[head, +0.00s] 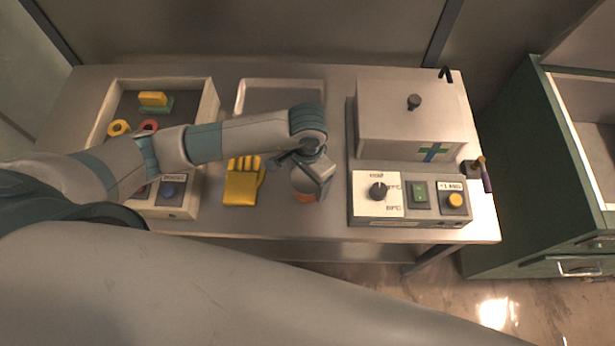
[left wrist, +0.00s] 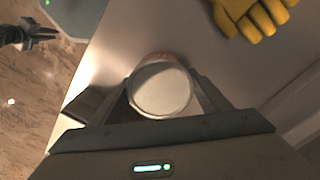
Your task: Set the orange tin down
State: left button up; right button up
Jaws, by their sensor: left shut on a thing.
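The orange tin (head: 304,197) is between the fingers of my left gripper (head: 312,178), low over the front middle of the steel table (head: 285,220). In the left wrist view the tin (left wrist: 160,90) shows its round pale top, with a strip of orange side at its upper edge. The fingers of my left gripper (left wrist: 162,100) press on it from both sides. The tin's underside is hidden, so I cannot tell whether it touches the table. My right gripper (left wrist: 40,36) shows small at the upper left of the left wrist view, over the floor, too small to read its jaws.
A yellow glove (head: 242,184) lies left of the tin. A grey control box (head: 410,206) with a knob and buttons stands close on the right. Behind are a shallow tray (head: 280,83) and, at left, a bin (head: 207,108) with small parts. A green cabinet (head: 520,170) stands further right.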

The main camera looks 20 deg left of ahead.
pick_arm(q)
jog(key=shift+f, duration=0.1)
jog(key=shift+f+b, duration=0.1)
jog(key=shift+b, duration=0.2)
jog(key=o, duration=1.1)
jog(key=shift+r, duration=0.2)
jog(key=shift+w+r, duration=0.1)
jog(key=shift+r, duration=0.4)
notch_tip(320, 180, up, 10)
jog(key=b, duration=0.4)
jog(key=shift+f, duration=0.1)
jog(key=shift+r, duration=0.6)
